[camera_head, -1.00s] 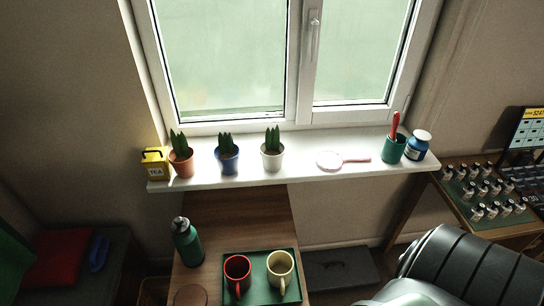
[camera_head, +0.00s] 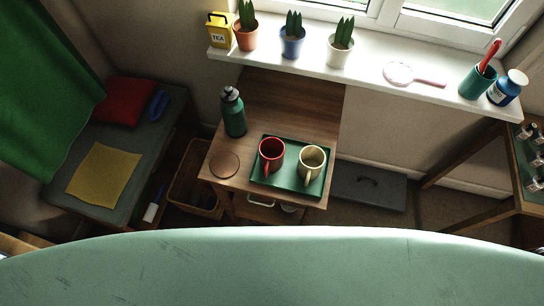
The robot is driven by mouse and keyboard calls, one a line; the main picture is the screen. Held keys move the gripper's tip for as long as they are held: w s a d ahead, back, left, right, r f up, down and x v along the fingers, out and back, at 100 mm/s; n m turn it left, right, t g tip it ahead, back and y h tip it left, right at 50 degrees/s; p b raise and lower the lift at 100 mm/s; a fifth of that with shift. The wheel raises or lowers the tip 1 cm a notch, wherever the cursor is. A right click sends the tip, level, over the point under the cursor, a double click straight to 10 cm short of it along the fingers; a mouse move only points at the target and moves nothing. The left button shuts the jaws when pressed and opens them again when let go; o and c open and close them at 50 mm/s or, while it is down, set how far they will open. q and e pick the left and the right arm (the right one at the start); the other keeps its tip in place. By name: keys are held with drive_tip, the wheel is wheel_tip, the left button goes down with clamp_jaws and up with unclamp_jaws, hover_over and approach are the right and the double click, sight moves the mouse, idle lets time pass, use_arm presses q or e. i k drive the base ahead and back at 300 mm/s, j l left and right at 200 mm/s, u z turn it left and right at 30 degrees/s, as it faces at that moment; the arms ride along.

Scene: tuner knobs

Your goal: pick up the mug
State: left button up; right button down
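Two mugs stand upright on a green tray (camera_head: 287,186) on the small wooden table (camera_head: 280,110). The red mug (camera_head: 266,164) is on the left of the tray, with its handle toward the front. The cream mug (camera_head: 305,175) stands to its right, a little apart, also with its handle toward the front. Nothing touches either mug except the tray. Neither of my grippers is in view.
A dark green bottle (camera_head: 234,117) and a round brown coaster (camera_head: 225,164) are left of the tray. A scuffed pale green surface (camera_head: 270,270) with a curved edge fills the foreground. Potted plants (camera_head: 292,42) line the windowsill above.

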sight(270, 160)
drive_tip(key=k+j+z, duration=0.1)
drive_tip(key=k+z, duration=0.15)
drive_tip(key=k, duration=0.2)
drive_tip(key=k+z, duration=0.25)
drive_tip(key=k, duration=0.25)
